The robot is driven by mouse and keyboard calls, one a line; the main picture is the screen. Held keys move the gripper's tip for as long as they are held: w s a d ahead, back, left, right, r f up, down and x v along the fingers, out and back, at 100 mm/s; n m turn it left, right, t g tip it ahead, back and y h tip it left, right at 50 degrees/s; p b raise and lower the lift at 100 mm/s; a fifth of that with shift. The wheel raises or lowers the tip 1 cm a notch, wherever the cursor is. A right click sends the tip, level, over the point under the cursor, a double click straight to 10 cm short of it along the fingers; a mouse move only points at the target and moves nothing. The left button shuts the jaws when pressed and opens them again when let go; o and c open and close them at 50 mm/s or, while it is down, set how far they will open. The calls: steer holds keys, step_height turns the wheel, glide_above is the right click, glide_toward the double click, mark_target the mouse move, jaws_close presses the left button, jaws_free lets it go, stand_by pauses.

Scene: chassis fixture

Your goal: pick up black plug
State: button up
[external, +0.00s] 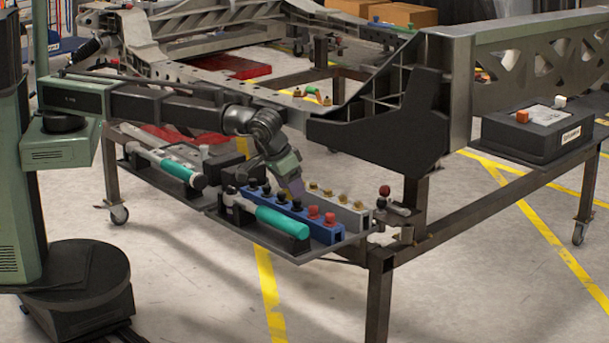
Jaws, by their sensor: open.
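Several black plugs (266,189) stand upright in a row in the blue rack (315,234) on the tray at the front of the fixture. Two red plugs (330,218) stand at the right end of the same rack. My gripper (298,192) points down over the middle of the blue rack, close above the black plugs nearest the red ones. It is open, and no plug shows in it. Its fingertips are small and dark here, and they partly hide the plugs behind them. I cannot tell whether it touches a plug.
A grey rack with gold plugs (343,199) stands behind the blue rack. A teal-handled tool (282,221) lies in front, and another teal tool (175,169) lies to the left. The dark chassis bracket (385,125) is close to the right of my wrist.

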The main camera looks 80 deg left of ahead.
steer(key=b+x, duration=0.2)
steer(key=x, duration=0.1)
steer(key=b+x, duration=0.1)
steer(key=shift+s+d+f, duration=0.1)
steer(key=shift+s+f, duration=0.1)
steer(key=shift+f, duration=0.05)
steer(key=shift+w, duration=0.1)
steer(key=shift+r, duration=0.15)
jaws_close()
steer(key=shift+r+p, duration=0.1)
steer(key=shift+p, duration=0.2)
step_height(320, 180, up, 20)
steer(key=p, duration=2)
step_height(320, 180, up, 5)
steer(key=p, duration=0.4)
steer(key=shift+p, duration=0.4)
